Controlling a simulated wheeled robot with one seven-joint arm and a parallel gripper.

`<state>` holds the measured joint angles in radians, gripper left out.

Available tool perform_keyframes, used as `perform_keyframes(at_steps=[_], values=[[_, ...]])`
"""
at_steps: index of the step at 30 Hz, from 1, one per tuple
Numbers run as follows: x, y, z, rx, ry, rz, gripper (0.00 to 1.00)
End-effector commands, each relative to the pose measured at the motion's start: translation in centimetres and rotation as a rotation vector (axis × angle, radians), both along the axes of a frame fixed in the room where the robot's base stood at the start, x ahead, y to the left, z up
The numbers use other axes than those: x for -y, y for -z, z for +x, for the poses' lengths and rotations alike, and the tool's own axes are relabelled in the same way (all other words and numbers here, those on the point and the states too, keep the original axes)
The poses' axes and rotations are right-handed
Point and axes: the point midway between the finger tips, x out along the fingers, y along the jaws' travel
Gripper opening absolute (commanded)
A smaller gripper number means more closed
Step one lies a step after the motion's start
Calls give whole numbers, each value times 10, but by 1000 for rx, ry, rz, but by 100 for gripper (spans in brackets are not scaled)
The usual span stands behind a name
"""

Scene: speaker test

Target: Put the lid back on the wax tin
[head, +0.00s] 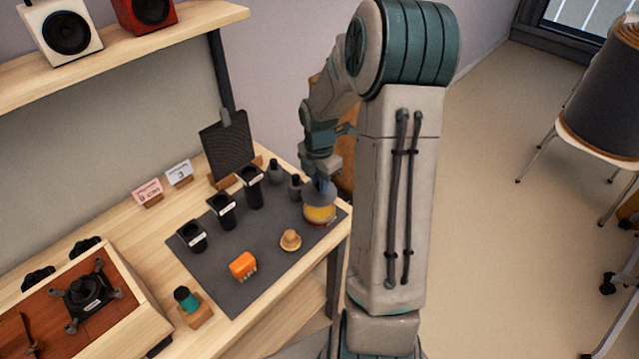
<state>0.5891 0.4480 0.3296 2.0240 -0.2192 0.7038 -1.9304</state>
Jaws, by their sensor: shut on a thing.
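The wax tin (320,215), with yellow showing on it, stands on the dark mat (262,261) near the table's right edge. The grey lid (311,204) is a round disc directly over the tin, with yellow visible below its near edge. Whether the lid touches the tin or hangs just above it I cannot tell. My gripper (321,186) points down from above and is shut on the lid. The fingertips are small and partly hidden against the lid.
Dark bottles (275,172) stand close behind and left of the tin. Several black labelled cups (222,211) stand further left. A round wooden-topped piece (290,240) and an orange brush (243,265) lie in front. The mat between them is clear.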

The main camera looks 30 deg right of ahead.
Motion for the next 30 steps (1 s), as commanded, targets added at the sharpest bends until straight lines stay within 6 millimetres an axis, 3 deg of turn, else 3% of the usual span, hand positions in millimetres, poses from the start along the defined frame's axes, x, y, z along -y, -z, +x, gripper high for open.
perform_keyframes(at_steps=[8,24,30], values=[[1,13,0,0,-8,0,0],[0,60,0,0,-7,1,0],[0,64,0,0,-7,0,0]])
